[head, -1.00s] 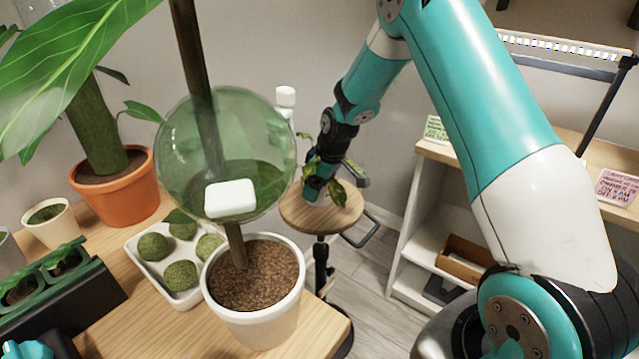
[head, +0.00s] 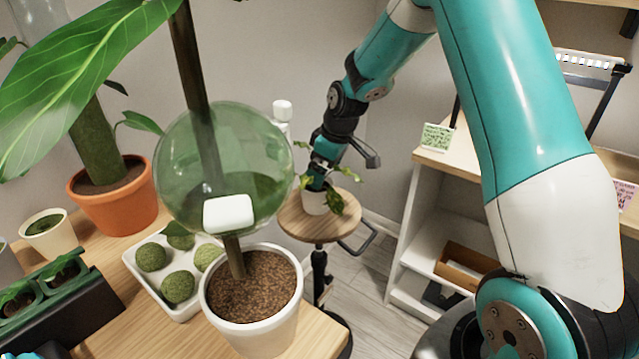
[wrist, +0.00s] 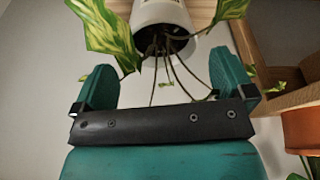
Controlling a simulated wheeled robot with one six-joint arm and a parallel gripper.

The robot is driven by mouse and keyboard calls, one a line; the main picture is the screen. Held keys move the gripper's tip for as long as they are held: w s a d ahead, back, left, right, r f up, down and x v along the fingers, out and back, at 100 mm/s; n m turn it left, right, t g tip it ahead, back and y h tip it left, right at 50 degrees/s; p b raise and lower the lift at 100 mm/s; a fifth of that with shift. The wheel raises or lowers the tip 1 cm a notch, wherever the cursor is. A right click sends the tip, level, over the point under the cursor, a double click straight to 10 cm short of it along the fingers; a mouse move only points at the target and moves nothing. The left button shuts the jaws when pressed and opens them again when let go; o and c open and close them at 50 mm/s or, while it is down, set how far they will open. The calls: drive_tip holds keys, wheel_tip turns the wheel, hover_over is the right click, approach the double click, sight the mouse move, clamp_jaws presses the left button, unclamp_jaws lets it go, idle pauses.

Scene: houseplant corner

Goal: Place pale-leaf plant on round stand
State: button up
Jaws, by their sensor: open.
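The pale-leaf plant, in a small white pot (head: 314,204), stands upright on the round wooden stand (head: 330,230) in the head view. Its yellow-green variegated leaves spread around my gripper (head: 319,180), which is just above the pot. In the wrist view, my gripper (wrist: 162,85) is open, with a teal finger on each side. The white pot (wrist: 160,14) is ahead of the fingers, apart from them, with bare stems reaching back between them. The fingertips are hard to make out in the head view.
A white pot of soil (head: 250,295), a tray of moss balls (head: 185,308) and a terracotta pot (head: 115,208) crowd the left table. A shelf (head: 425,215) stands right of the stand.

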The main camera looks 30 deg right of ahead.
drive_tip(key=v, duration=0.4)
drive_tip(key=shift+r, duration=0.1)
drive_tip(key=shift+s, duration=0.1)
idle(0.3)
